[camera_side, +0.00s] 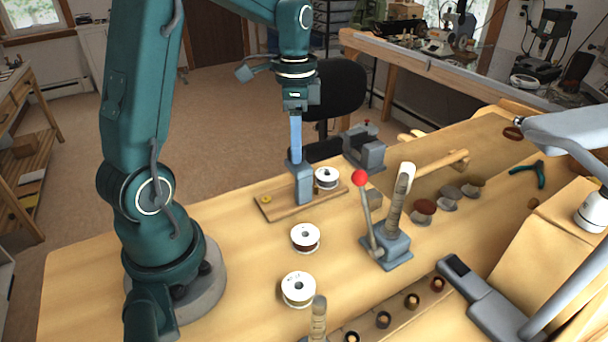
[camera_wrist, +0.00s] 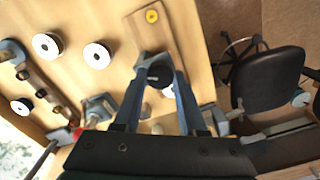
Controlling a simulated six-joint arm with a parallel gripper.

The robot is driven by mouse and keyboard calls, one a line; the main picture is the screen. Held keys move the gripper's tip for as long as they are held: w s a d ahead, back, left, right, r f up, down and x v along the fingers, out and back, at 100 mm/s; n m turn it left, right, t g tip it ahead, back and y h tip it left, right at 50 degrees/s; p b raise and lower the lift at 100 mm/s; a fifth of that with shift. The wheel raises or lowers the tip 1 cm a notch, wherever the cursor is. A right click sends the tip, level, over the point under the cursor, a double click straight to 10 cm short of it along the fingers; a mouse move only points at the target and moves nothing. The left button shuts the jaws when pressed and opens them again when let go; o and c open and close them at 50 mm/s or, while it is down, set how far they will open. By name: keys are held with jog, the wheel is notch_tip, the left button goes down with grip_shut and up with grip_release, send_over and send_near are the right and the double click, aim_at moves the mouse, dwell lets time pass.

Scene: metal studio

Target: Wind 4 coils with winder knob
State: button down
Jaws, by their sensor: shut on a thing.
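My gripper (camera_side: 298,170) points down at the winder, a grey upright block (camera_side: 304,192) on a wooden board (camera_side: 272,208) with a yellow button (camera_side: 266,199). In the wrist view, my gripper (camera_wrist: 158,78) has its two blue-grey fingers shut on a dark round knob (camera_wrist: 160,76) by the block. The knob is hidden in the side view. A white-faced spool (camera_side: 327,178) sits just right of the block; it is partly hidden behind a finger in the wrist view (camera_wrist: 168,93). No winding on the winder can be made out.
Two white spools (camera_side: 305,237) (camera_side: 299,287) lie in front of the board. A red-knobbed lever (camera_side: 361,178) on a grey base (camera_side: 386,251) stands at the right. A rack of small dark coils (camera_side: 411,300) lies at the front. Bare bench is at the left.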

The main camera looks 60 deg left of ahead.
jog(key=m, duration=0.4)
jog(key=shift+r+m, duration=0.1)
jog(key=shift+m, duration=0.2)
jog(key=m, duration=0.4)
jog(key=shift+m, duration=0.3)
jog(key=m, duration=0.4)
jog(key=shift+m, duration=2.5)
jog(key=shift+c, duration=2.3)
grip_release()
jog(key=shift+r, duration=2.5)
